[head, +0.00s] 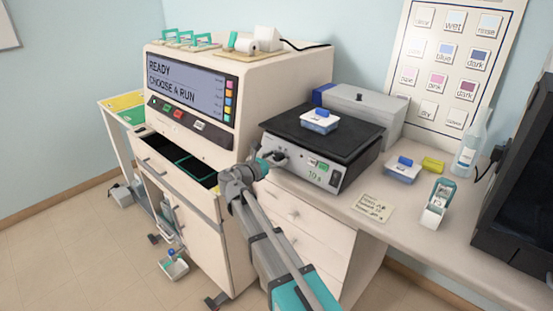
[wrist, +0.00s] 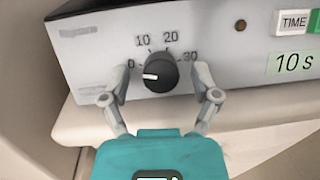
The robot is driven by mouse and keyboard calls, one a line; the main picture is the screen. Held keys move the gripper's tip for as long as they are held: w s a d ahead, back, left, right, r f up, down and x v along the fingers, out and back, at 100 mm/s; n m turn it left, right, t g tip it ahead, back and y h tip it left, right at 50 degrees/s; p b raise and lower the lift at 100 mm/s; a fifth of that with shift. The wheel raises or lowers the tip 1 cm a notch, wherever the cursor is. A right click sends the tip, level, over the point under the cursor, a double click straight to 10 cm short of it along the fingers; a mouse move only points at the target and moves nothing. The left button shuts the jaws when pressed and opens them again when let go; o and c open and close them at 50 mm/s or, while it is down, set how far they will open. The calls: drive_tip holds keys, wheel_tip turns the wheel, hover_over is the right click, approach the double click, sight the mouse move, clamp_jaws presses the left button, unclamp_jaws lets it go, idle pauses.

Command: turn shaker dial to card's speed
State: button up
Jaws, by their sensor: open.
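The shaker (head: 318,165) stands on the bench with a dark flat top and a front panel. In the wrist view its black dial (wrist: 161,72) has a white pointer mark aimed left, near the 0 of a scale marked 0, 10, 20, 30. My gripper (wrist: 161,76) is open, with one fingertip on each side of the dial; I see gaps, no clear contact. In the head view my gripper (head: 270,160) is at the left of the shaker's front and largely hides the dial. A handwritten card (head: 373,207) lies on the bench; its writing is too small to read.
A small display reads 10 s (wrist: 291,63), beside a TIME label (wrist: 294,22). A blue-and-white box (head: 319,121) sits on the shaker top. A bottle (head: 468,145) and dark monitor (head: 515,170) stand right.

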drive_tip(key=shift+c, duration=0.3)
clamp_jaws()
drive_tip(key=shift+m, duration=0.4)
drive_tip(key=m+g, duration=0.1)
drive_tip(key=m, duration=0.1)
drive_tip(key=m+g+h+p, duration=0.1)
drive_tip(key=m, duration=0.3)
drive_tip(key=shift+w+a+r+g+h+p, duration=0.2)
drive_tip(key=shift+r+g+h+p, duration=0.1)
drive_tip(key=shift+g, duration=0.1)
drive_tip(key=shift+f+m+g+p, duration=0.1)
drive_tip(key=shift+m+g+p, duration=0.85)
drive_tip(key=shift+m, duration=1.75)
drive_tip(key=shift+d, duration=0.1)
